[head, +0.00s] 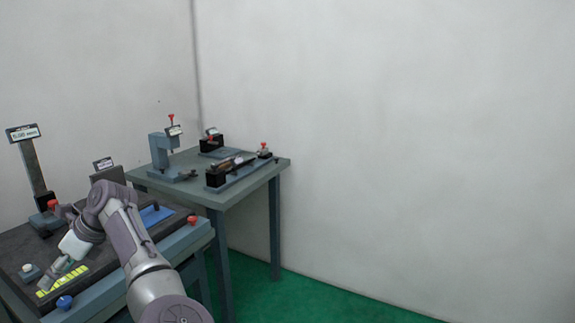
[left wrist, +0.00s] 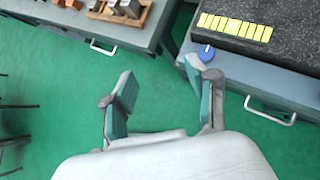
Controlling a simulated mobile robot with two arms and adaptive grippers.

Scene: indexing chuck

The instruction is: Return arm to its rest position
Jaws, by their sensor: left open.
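My left arm (head: 135,245) reaches from the lower middle of the head view over the dark-topped table on the left. My left gripper (head: 58,277) points down and left, near the yellow strip and the table's front edge. In the left wrist view my left gripper (left wrist: 160,100) is open, with nothing between its fingers and green floor beyond them. My right gripper is in neither view.
The dark table top (head: 95,290) carries a yellow segmented strip (head: 75,278), a blue plate (head: 155,215) and a display stand (head: 35,165). A grey table (head: 240,190) behind holds several fixtures. A wooden tray (left wrist: 125,15) shows in the wrist view. Floor at right is clear.

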